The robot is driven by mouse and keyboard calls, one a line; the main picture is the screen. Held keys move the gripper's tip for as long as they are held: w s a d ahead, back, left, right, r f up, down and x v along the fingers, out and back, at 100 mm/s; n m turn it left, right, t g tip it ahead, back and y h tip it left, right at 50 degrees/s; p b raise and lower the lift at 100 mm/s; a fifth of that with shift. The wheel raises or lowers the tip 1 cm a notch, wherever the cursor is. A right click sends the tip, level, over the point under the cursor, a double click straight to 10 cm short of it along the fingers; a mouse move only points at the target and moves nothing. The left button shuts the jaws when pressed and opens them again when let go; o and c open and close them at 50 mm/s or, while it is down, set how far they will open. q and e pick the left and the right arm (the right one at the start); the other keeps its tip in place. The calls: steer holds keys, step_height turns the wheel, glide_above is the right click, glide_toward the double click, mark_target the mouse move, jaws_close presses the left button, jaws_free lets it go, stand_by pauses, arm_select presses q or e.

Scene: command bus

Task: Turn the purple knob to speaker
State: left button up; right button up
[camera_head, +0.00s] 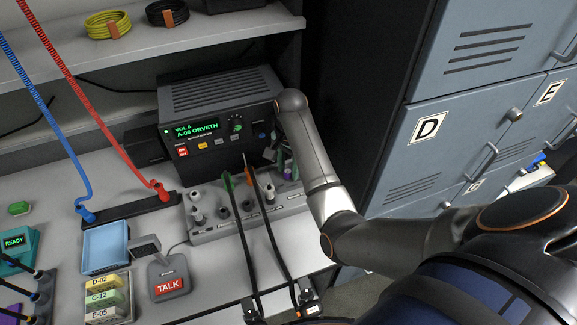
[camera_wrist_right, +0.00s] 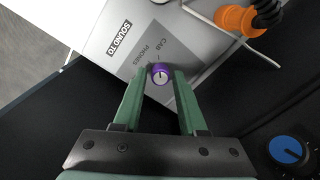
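The purple knob (camera_wrist_right: 161,74) is on a light grey panel, between my right gripper's green fingertips (camera_wrist_right: 161,84) in the right wrist view. The fingers stand on either side of it, spread apart; whether they touch it is hard to tell. Its pale cap has a short dark mark. The labels "SOUND TO" (camera_wrist_right: 118,40), "PHONES" and "CAB" are on the panel beside it; I cannot read a speaker label. In the head view my right gripper (camera_head: 283,165) is at the right part of the grey control panel (camera_head: 205,236), partly hidden by my arm. My left gripper is not in view.
Green and orange plugs (camera_head: 250,177) with black cables stand close left of my right gripper. A radio unit (camera_head: 215,92) is behind it. An orange plug (camera_wrist_right: 240,20) and a blue knob (camera_wrist_right: 287,150) are nearby. Lockers (camera_head: 425,170) stand at the right.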

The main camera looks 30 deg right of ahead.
jaws_close()
steer(key=shift+n, duration=0.3)
steer(key=n, duration=0.3)
steer(key=shift+w+d+n, duration=0.1)
steer(key=shift+n, duration=0.2)
steer(key=n, duration=0.4)
steer(key=shift+n, duration=0.3)
steer(key=n, duration=0.5)
steer(key=shift+w+r, duration=0.1)
steer(key=shift+n, duration=2)
